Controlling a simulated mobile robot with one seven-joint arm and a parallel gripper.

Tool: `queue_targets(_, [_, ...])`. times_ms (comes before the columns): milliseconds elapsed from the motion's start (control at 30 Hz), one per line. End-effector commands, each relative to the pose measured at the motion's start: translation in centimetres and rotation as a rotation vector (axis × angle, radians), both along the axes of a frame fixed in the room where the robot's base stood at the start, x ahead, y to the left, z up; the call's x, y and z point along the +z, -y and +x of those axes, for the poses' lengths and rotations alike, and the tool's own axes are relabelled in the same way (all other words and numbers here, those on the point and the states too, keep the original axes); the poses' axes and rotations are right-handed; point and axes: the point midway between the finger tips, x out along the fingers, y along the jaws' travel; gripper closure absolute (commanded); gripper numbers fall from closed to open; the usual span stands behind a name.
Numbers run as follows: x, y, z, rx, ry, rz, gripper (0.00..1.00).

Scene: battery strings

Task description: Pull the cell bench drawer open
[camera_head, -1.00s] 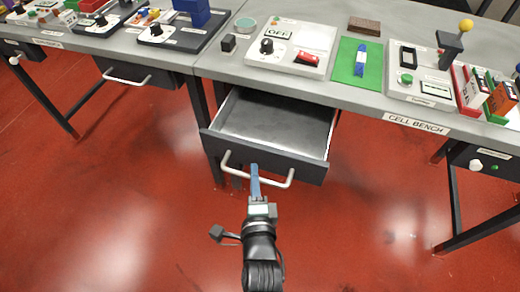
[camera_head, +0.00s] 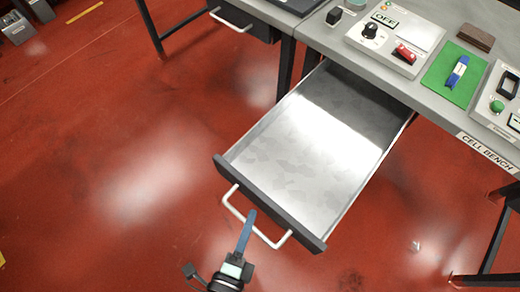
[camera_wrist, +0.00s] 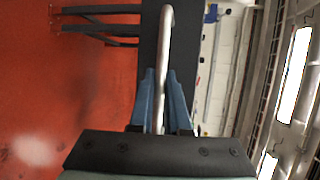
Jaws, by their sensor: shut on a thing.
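The cell bench drawer (camera_head: 318,150) is far out from under the bench in the head view. Its grey metal inside looks empty. A white bar handle (camera_head: 236,212) is on its dark front panel (camera_head: 268,203). My gripper (camera_head: 248,220) is at the middle of the handle. In the wrist view the blue fingers of my gripper (camera_wrist: 162,100) are on both sides of the handle bar (camera_wrist: 166,45), shut on it. The dark drawer front (camera_wrist: 149,45) stands behind the bar.
The cell bench (camera_head: 425,95) carries a panel with a knob and red switch (camera_head: 390,42), a green mat (camera_head: 455,72) and a brown block (camera_head: 476,37). Another bench with a shut drawer (camera_head: 245,18) is at the upper left. The red floor is clear around the drawer's left side.

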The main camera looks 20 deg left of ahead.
Motion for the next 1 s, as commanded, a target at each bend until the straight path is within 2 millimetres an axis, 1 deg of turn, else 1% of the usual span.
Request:
queue_targets(100, [-0.02,-0.17,-0.49,0.001,-0.001,-0.001,1.0])
queue_targets(433, [-0.02,-0.2,-0.51,0.001,-0.001,-0.001,1.0])
queue_targets(467, [-0.02,-0.2,-0.51,0.001,-0.001,-0.001,0.82])
queue_targets(600, [-0.03,-0.19,-0.49,0.001,-0.001,-0.001,0.56])
queue_targets(867, [-0.02,-0.18,-0.48,0.001,0.0,-0.001,0.55])
queue_targets(1000, [0.04,-0.15,-1.1,0.002,-0.001,-0.001,0.55])
